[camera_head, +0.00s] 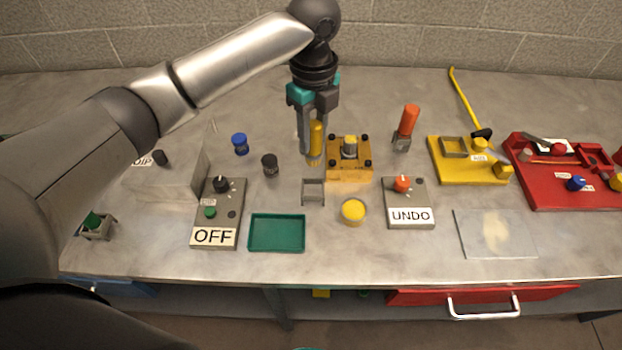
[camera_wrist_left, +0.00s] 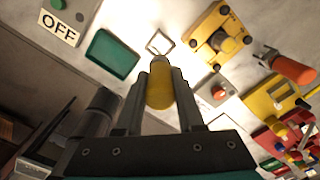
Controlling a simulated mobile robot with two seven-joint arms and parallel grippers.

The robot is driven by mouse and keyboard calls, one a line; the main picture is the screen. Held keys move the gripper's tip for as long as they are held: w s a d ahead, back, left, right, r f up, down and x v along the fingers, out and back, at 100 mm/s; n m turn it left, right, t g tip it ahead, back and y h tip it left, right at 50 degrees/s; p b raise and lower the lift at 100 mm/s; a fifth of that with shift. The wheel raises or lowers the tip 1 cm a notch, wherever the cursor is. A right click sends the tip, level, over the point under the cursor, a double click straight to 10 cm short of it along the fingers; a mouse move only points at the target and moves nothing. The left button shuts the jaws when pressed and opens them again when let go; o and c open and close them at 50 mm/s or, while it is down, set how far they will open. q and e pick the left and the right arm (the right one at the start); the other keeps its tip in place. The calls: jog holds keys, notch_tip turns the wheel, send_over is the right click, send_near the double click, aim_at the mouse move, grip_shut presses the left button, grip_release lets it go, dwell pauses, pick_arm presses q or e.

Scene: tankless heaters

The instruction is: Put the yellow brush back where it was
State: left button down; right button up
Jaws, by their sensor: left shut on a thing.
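The yellow brush (camera_head: 316,138) is upright between the fingers of my left gripper (camera_head: 314,148), above the back middle of the table. My left gripper is shut on its yellow handle. The brush also shows between the fingers in the left wrist view (camera_wrist_left: 160,91). A small grey square holder (camera_head: 313,191) stands empty on the table, in front of the brush in the head view. It also shows just beyond the brush in the left wrist view (camera_wrist_left: 160,42). My right gripper is out of view.
A yellow block fixture (camera_head: 338,172) stands close right of the gripper. A black knob (camera_head: 269,162) and a blue one (camera_head: 240,143) stand to the left. A green tray (camera_head: 277,233), a yellow round pot (camera_head: 353,210) and an UNDO box (camera_head: 420,190) lie nearer the front.

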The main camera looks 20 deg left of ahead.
pick_arm(q)
notch_tip(320, 180, down, 13)
jog(key=shift+r+b, duration=0.2)
jog(key=shift+b, duration=0.4)
jog(key=shift+f, duration=0.15)
jog(key=c, duration=0.5)
grip_release()
notch_tip(320, 180, up, 12)
jog(key=shift+r+p, duration=0.2)
jog(key=shift+p, duration=0.45)
